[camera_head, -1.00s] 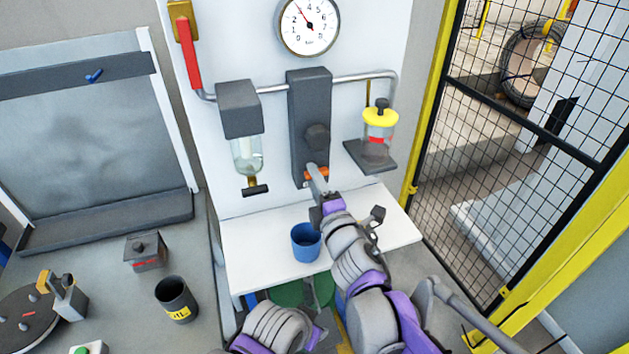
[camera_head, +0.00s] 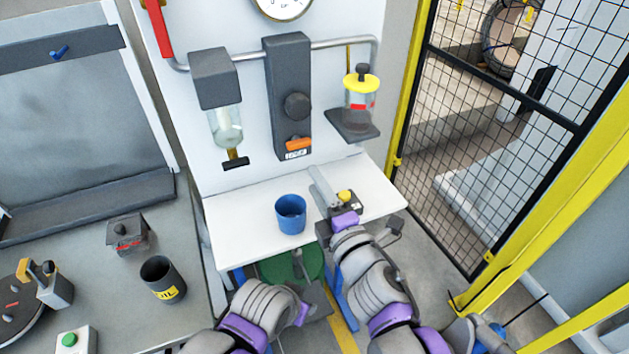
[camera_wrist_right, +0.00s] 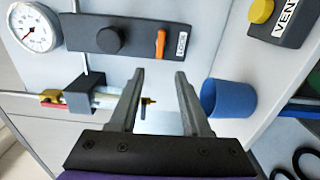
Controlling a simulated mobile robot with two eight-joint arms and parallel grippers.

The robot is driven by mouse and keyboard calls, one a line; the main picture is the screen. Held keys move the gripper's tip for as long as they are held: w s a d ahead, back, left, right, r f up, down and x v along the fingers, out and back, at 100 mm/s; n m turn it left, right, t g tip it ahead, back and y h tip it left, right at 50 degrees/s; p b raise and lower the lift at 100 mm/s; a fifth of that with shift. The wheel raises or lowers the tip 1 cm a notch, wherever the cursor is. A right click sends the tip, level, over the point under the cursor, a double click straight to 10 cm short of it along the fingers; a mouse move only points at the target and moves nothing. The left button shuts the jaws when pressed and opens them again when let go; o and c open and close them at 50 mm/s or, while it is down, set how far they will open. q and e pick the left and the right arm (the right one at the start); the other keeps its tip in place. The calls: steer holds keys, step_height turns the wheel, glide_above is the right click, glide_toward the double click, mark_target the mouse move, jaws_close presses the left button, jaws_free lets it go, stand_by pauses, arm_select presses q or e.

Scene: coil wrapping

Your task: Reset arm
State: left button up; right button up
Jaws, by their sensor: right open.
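My right gripper (camera_head: 317,178) is over the white shelf (camera_head: 240,235), right of the blue cup (camera_head: 291,214). In the right wrist view its two fingers (camera_wrist_right: 159,74) are apart with nothing between them. The dark panel block with a round knob (camera_head: 290,95) and an orange lever (camera_head: 298,144) is beyond the fingertips, clear of them. The lever lies crosswise above a small label. My left arm (camera_head: 255,315) is at the bottom; its gripper (camera_head: 305,278) is low, in front of the shelf, and its jaws are unclear.
A box with a yellow button (camera_head: 346,197) sits beside my right gripper; its label reads VENT in the wrist view (camera_wrist_right: 283,22). A glass bowl (camera_head: 226,125) and a yellow-capped jar (camera_head: 361,95) flank the block. A yellow-framed mesh fence (camera_head: 480,120) stands right. An oil can (camera_head: 163,280) is left.

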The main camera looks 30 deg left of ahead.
stand_by(0.3)
steer(key=w+d+f+m+t+h, duration=0.1)
steer(key=d+f+m+h, duration=0.3)
steer(key=d, duration=0.4)
steer(key=w+d+f+m+h, duration=0.1)
steer(key=d+f+m+h, duration=0.15)
steer(key=d+m, duration=0.5)
steer(key=w+d+f+m+t+h, duration=0.1)
steer(key=w+d+f+m+h, duration=0.25)
steer(key=d, duration=0.55)
steer(key=s+d+f+m+g+h, duration=0.2)
steer(key=s+d+f+m+g, duration=0.2)
steer(key=s, duration=0.5)
steer(key=s+d+f+m+g+h, duration=0.1)
steer(key=s+d+f+m+g, duration=0.3)
steer(key=s+d+f+m, duration=0.4)
steer(key=shift+s+d+m+h, duration=0.4)
steer(key=shift+s+d+m, duration=0.1)
steer(key=shift+s+d, duration=0.2)
